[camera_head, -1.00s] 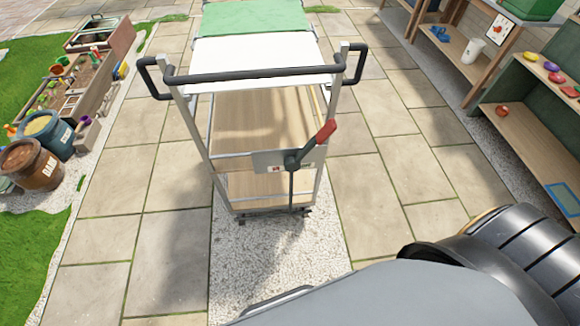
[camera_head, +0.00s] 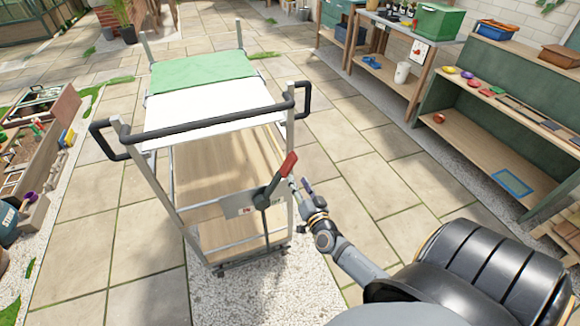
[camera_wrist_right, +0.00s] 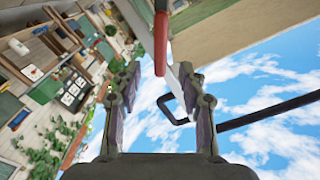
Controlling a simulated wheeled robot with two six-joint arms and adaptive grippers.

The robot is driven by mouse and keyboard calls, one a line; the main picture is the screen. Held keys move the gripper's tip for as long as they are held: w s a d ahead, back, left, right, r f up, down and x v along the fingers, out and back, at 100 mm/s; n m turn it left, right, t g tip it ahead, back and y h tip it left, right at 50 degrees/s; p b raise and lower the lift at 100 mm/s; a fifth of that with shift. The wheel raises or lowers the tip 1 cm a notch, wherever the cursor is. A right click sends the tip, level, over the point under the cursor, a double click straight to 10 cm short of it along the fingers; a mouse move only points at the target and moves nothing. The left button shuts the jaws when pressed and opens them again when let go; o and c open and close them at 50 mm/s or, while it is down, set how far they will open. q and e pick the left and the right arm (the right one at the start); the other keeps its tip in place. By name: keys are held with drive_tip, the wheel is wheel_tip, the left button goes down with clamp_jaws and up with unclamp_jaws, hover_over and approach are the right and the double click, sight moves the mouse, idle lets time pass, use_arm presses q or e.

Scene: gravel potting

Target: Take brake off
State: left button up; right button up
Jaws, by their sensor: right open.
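The cart (camera_head: 205,125) has a black push bar and a brake lever with a red handle (camera_head: 287,165) on its near side. The handle tilts up to the right from a dark pivot on a pale plate (camera_head: 240,205). My right gripper (camera_head: 299,184) is open, just right of and below the red handle. In the right wrist view the red handle (camera_wrist_right: 160,40) points down toward the gap between the spread fingers (camera_wrist_right: 162,85). Nothing shows gripped, and I cannot tell whether anything touches. My left gripper is not in view.
The cart's push bar (camera_head: 215,122) runs above the lever, with a loop handle (camera_head: 303,99) at its right end. Wooden shelves (camera_head: 500,140) stand at the right. Planter boxes (camera_head: 35,140) stand at the left. Paving (camera_head: 370,150) between the cart and shelves is clear.

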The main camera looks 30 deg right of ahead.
sight(291, 169)
drive_tip(key=b+x, duration=0.1)
drive_tip(key=x, duration=0.7)
drive_tip(key=shift+w, duration=0.4)
clamp_jaws()
